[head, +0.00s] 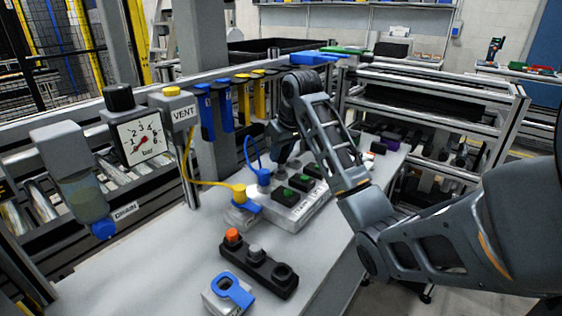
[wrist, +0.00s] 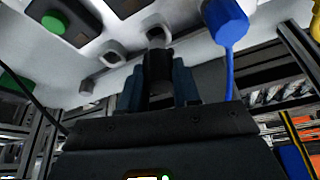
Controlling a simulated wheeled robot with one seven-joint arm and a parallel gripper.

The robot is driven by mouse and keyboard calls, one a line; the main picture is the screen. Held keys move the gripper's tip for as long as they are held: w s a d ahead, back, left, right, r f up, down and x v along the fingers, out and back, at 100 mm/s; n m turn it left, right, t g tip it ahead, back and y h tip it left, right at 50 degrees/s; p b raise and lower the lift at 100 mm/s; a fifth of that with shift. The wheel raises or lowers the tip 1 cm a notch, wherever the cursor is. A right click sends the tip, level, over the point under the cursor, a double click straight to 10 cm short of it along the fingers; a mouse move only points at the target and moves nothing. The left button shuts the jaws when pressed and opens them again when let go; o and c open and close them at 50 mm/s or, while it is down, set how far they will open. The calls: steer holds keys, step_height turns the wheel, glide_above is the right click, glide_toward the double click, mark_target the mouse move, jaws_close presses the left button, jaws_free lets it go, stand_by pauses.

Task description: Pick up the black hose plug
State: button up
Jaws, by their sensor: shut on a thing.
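The black hose plug (wrist: 158,60) is a dark cylinder between my fingers in the wrist view. My gripper (wrist: 158,85) is shut on it, one finger on each side. A grey port fitting (wrist: 155,34) of the white valve block sits right at the plug's far end; I cannot tell whether they are joined. In the head view my gripper (head: 282,158) points down at the back of the valve block (head: 290,212), just right of the blue plug (head: 263,177). The black plug is not clear in the head view.
The blue plug and its hose (wrist: 226,22) stand close beside my gripper. A yellow plug (head: 239,194) with a yellow hose stands left of it. A black holder (head: 258,268) with orange and grey caps lies in front. The bench (head: 150,260) is bare at front left.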

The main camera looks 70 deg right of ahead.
steer(key=s+d+r+p, duration=0.3)
steer(key=s+d+r, duration=0.3)
steer(key=s+r, duration=0.2)
steer(key=shift+s+d, duration=0.25)
steer(key=shift+s, duration=0.6)
steer(key=shift+r+p, duration=0.45)
steer(key=shift+r, duration=2)
steer(key=w, duration=0.8)
steer(key=shift+d, duration=0.4)
steer(key=shift+f, duration=0.15)
steer(key=shift+f+b, duration=2.45)
steer(key=shift+f, duration=3.9)
